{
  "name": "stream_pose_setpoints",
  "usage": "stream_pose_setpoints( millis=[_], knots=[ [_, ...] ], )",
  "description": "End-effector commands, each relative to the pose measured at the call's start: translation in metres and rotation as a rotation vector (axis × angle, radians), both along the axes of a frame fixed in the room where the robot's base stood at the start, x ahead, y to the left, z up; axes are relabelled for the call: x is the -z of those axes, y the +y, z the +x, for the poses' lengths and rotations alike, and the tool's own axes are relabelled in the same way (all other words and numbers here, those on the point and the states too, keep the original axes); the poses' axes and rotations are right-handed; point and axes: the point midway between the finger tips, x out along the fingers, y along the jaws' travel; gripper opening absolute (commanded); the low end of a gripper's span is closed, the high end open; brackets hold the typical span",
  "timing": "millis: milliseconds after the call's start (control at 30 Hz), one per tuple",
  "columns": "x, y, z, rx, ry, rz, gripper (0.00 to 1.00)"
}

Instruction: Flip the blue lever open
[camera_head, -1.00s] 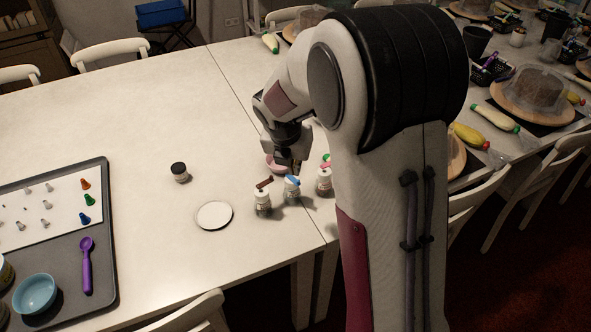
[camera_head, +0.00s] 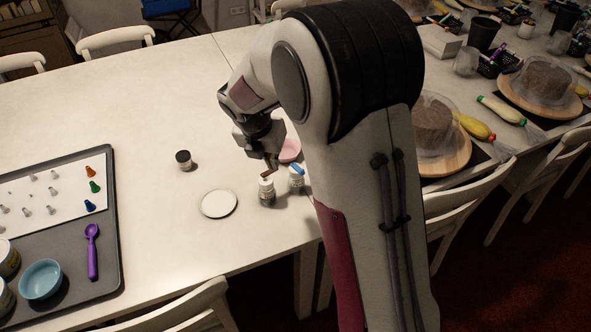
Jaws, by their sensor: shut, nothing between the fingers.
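My gripper (camera_head: 271,162) is shut and empty, pointing down just above or behind the brown lever, left of the blue one. Whether it touches the brown lever is unclear.
A white disc (camera_head: 219,204) and a black-capped jar (camera_head: 184,160) lie to the left. A pink round item (camera_head: 289,150) is behind the bottles. A grey tray (camera_head: 107,262) is at far left. My arm hides the table right of the bottles.

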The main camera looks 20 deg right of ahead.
Motion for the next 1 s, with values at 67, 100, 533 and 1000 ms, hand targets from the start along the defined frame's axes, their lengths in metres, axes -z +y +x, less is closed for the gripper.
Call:
stream_pose_setpoints(
  millis=[67,100,533,1000],
  knots=[
    [0.001,0.007,0.001,0.046,0.003,-0.001,0.0],
    [0.0,0.008,0.001,0.076,0.003,-0.002,0.0],
    [-0.009,0.003,-0.006,0.392,-0.022,-0.006,0.0],
    [-0.01,0.0,-0.01,0.466,-0.032,-0.002,0.0]
  ],
)
